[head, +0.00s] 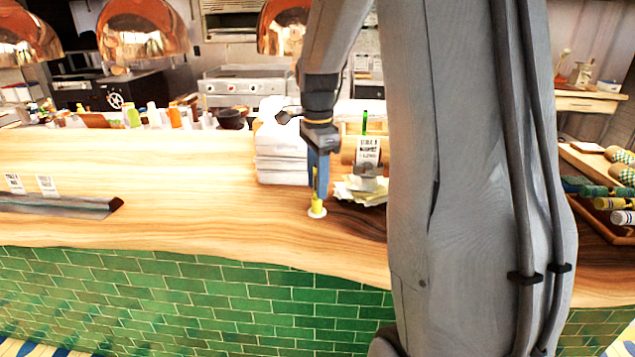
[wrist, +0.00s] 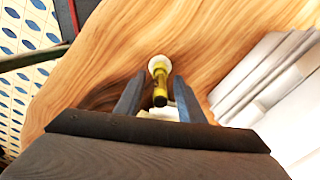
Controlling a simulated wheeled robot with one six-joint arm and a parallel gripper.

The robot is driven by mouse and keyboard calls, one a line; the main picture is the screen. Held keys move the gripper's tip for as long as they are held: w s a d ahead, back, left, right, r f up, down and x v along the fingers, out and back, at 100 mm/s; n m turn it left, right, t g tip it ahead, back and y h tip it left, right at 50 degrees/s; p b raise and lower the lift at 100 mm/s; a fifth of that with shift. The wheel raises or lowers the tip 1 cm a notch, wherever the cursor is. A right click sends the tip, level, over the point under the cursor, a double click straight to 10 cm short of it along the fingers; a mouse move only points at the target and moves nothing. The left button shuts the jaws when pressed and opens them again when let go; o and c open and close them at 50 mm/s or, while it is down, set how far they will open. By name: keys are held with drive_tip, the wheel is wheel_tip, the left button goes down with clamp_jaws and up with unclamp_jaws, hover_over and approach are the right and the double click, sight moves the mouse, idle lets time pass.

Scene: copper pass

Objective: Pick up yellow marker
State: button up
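The yellow marker (head: 317,204) stands upright on a round white base on the wooden counter, close to its front edge. In the wrist view, the marker (wrist: 160,86) shows its yellow body, a dark end nearer the camera and the white base at the far end. My gripper (head: 318,184) points down over the marker, with its blue fingers hiding part of the upper body. In the wrist view, my gripper (wrist: 159,78) is open, with one finger on each side of the marker and a visible gap on both sides.
White stacked boxes (head: 283,150) stand just behind my gripper. A pile of paper slips (head: 361,190) and a card holder lie close on the right. A dark metal rail (head: 60,205) lies at the left. The counter between rail and marker is clear.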

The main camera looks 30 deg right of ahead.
drive_tip(key=shift+f, duration=0.4)
clamp_jaws()
wheel_tip(320, 180, up, 10)
drive_tip(key=b, duration=0.2)
drive_tip(key=shift+b, duration=0.4)
